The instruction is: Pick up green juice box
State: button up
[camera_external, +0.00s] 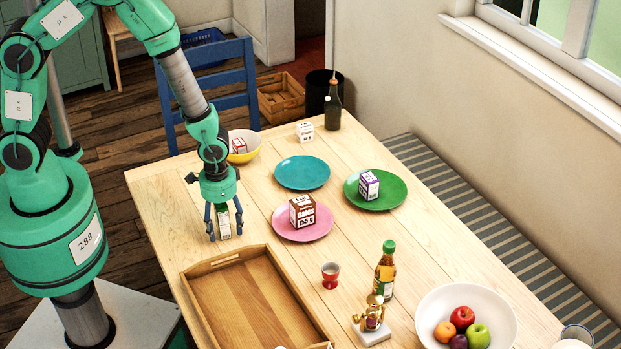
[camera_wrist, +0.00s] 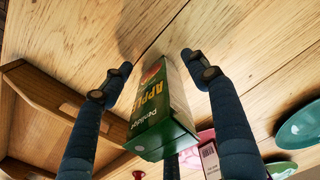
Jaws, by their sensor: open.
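The green juice box (camera_external: 224,223) stands on the wooden table beside the tray, partly hidden by my gripper in the external view. In the wrist view the green juice box (camera_wrist: 162,112), with "APPLE" lettering, sits between my fingers. My gripper (camera_external: 224,228) points down over the box, with blue fingers on either side of it. In the wrist view my gripper (camera_wrist: 158,70) is open, and gaps show between the fingertips and the box.
A wooden tray (camera_external: 188,289) lies just in front of the box. A pink plate (camera_external: 320,233) with a brown carton (camera_external: 301,211) is close on the right. A yellow bowl (camera_external: 256,149) stands behind. Teal (camera_external: 302,172) and green (camera_external: 397,190) plates lie farther right.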

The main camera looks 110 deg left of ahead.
aim_at(219, 215)
jog(key=c, duration=1.4)
jog(key=shift+c, duration=0.2)
jog(key=shift+r, duration=0.1)
jog(key=shift+r, duration=0.55)
jog(key=shift+s+d+r+p, duration=0.1)
jog(key=shift+s+r+p, duration=0.15)
jog(key=shift+r, duration=0.4)
jog(key=shift+s+d+r+p, duration=0.15)
jog(key=shift+r+p, duration=0.2)
jog(key=shift+r, duration=0.25)
jog(key=s+d, duration=0.2)
jog(key=s, duration=0.2)
jog(key=s+d+p, duration=0.1)
jog(key=s+d, duration=0.1)
jog(key=s, duration=0.3)
jog(key=s+d+r, duration=0.1)
jog(key=s+d, duration=0.1)
jog(key=s, duration=0.2)
jog(key=shift+s+r, duration=0.1)
jog(key=shift+s, duration=0.3)
